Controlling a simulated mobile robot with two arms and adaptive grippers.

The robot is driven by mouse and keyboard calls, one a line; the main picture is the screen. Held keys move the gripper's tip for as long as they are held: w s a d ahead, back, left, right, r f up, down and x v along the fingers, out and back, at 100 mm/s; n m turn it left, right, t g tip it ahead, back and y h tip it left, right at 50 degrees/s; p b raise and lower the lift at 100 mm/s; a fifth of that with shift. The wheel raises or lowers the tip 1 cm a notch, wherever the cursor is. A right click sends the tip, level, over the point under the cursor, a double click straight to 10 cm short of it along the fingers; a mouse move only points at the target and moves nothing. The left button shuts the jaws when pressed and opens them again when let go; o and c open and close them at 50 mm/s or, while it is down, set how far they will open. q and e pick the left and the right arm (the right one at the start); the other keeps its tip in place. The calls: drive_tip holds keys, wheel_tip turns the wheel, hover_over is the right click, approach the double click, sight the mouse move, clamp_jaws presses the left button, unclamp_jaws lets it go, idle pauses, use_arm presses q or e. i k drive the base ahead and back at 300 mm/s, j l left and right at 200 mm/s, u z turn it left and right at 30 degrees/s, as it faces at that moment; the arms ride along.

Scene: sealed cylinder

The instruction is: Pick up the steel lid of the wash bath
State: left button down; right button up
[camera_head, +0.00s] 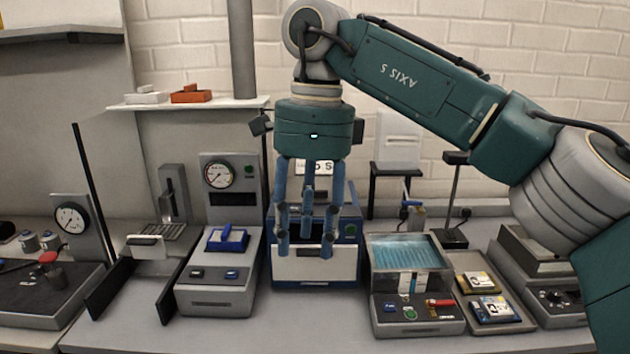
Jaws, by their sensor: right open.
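My right gripper (306,232) hangs fingers down at the middle of the bench, its blue fingers apart and empty. It is in front of a blue box-shaped device (345,262) with a pale front panel and hides part of it. A grey box-shaped unit (560,300) at the right, with a dial on its front and a metallic top (535,250), may be the wash bath with its steel lid; I cannot tell for certain. My right arm hides part of it. The gripper is well to the left of this unit. My left gripper is not in view.
An open case (418,328) with a clear blue-tinted compartment and small parts stands right of centre, beside a tray (515,322) with two packets. A gauge unit (213,300) with a blue piece is left of centre. A shelf (200,104) holds an orange box (191,95).

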sight(294, 194)
drive_tip(key=i, duration=1.25)
